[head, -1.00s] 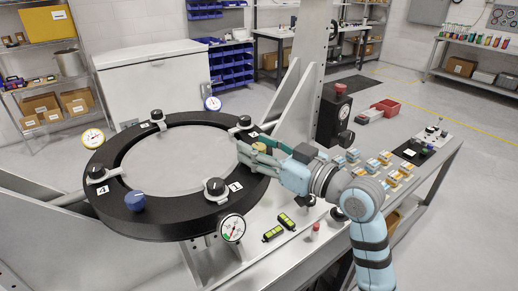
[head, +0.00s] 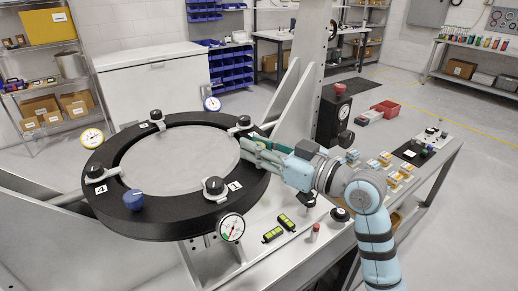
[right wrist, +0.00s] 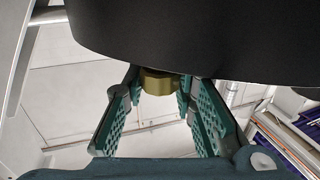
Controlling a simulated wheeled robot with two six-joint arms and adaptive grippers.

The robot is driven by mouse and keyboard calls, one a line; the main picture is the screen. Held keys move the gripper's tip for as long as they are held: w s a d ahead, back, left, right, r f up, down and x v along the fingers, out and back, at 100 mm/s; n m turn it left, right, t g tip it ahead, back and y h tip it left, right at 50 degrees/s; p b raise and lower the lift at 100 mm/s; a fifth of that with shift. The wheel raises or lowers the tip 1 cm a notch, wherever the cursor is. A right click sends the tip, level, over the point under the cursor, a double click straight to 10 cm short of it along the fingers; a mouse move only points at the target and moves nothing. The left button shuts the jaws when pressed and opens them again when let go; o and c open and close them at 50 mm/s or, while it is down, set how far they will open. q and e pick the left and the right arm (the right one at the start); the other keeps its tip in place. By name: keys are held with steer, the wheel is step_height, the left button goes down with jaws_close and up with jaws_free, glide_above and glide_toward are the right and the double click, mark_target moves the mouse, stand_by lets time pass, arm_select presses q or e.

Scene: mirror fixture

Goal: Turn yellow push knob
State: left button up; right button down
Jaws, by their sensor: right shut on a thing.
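The yellow push knob (right wrist: 158,84) shows in the right wrist view at the underside or edge of the black ring (right wrist: 200,45), between my gripper's two fingers. In the head view the knob is hidden by the fingers. The black ring (head: 165,226) stands around a grey round mirror (head: 180,160). My right gripper (head: 250,148) reaches the ring's right side and is shut on the yellow push knob; it also shows in the right wrist view (right wrist: 160,90). A blue knob (head: 133,200) sits at the ring's front left. My left gripper is not in view.
Black clamps with numbered labels and dial gauges (head: 231,227) surround the ring. Green-and-black levels (head: 272,234) and a small red-capped bottle (head: 314,233) lie on the bench below. A grey upright frame (head: 300,80) rises behind my right arm.

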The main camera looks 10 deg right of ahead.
steer(key=n+g+y+b, duration=0.2)
steer(key=g, duration=0.1)
steer(key=n+g+y+b, duration=0.2)
steer(key=b, duration=0.1)
steer(key=shift+f+n+g+y, duration=0.15)
steer(key=shift+n+g+y, duration=0.15)
steer(key=shift+n+g, duration=0.1)
steer(key=shift+n+g+y, duration=0.3)
steer(key=shift+n+g, duration=0.1)
steer(key=shift+g, duration=0.2)
steer(key=n+g, duration=0.1)
steer(key=g, duration=0.1)
steer(key=n+g+y+b, duration=0.1)
steer(key=shift+r+n+g, duration=0.2)
steer(key=shift+n+g, duration=0.1)
steer(key=shift+g, duration=0.1)
steer(key=n+g, duration=0.2)
steer(key=g, duration=0.1)
steer(key=shift+n+g, duration=0.5)
steer(key=shift+g, duration=0.4)
steer(key=shift+f, duration=0.1)
steer(key=c, duration=1.3)
jaws_free()
